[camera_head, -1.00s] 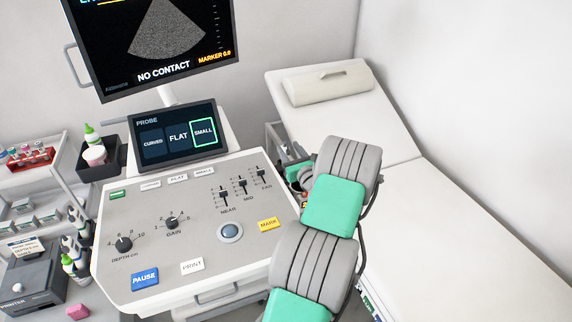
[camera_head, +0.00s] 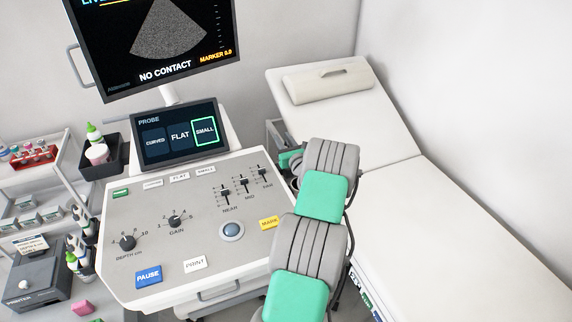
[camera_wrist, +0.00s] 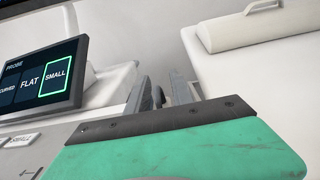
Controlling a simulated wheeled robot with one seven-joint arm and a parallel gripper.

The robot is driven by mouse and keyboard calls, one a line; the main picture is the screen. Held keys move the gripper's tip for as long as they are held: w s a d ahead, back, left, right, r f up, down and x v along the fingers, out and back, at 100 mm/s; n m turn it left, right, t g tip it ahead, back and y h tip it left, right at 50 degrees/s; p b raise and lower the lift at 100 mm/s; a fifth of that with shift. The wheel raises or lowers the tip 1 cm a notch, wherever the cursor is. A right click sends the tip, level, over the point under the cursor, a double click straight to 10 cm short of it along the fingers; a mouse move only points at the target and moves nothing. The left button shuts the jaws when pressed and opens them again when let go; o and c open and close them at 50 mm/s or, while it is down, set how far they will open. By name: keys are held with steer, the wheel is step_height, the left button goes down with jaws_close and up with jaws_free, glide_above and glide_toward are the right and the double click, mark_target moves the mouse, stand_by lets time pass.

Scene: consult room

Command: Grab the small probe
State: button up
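I cannot make out the small probe clearly in either view. My gripper (camera_wrist: 161,86) shows in the wrist view past the green-and-black hand cover, its two grey fingers apart. A dark curved piece (camera_wrist: 158,97) shows between the fingers, too small to identify. In the head view my arm hides most of the gripper, which is low at the right side of the ultrasound cart, between cart and bed. The probe screen (camera_head: 180,136) has SMALL outlined in green; it also shows in the wrist view (camera_wrist: 42,78).
The cart's control panel (camera_head: 135,200) is left of my arm. The exam bed (camera_head: 440,220) with a pillow (camera_head: 328,81) is to the right. A monitor (camera_head: 150,45) reads NO CONTACT. A side trolley with bottles and a printer (camera_head: 35,280) stands at far left.

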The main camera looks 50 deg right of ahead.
jaws_close()
